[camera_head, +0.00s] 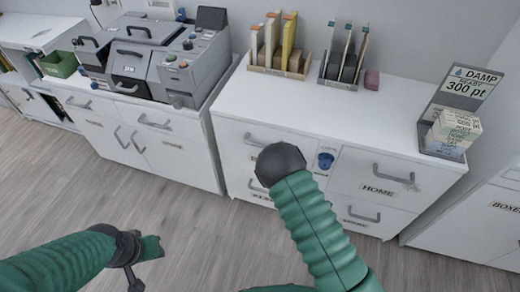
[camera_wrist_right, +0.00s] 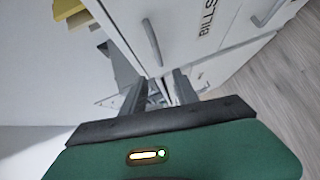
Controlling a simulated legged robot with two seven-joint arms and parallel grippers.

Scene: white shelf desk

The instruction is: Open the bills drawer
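The bills drawer (camera_head: 235,147) is the upper left drawer of the white middle cabinet and looks closed. Its grey bar handle (camera_head: 262,140) shows just above my right wrist. In the right wrist view the handle (camera_wrist_right: 152,42) lies beyond the fingertips, with the BILLS label (camera_wrist_right: 206,35) beside it. My right gripper (camera_wrist_right: 160,85) has its two fingers apart with no object held between them. In the head view my right wrist hides these fingers. My left gripper (camera_head: 135,278) is low at the left, over the floor, away from the cabinet; its finger gap is unclear.
A blue cup-like object (camera_head: 326,160) is at the cabinet front, right of my right wrist. The HOME drawer (camera_head: 350,175) is to its right. File racks (camera_head: 281,70) and a DAMP sign stand (camera_head: 455,110) stand on top. A grey machine (camera_head: 150,62) stands left. The floor in front is clear.

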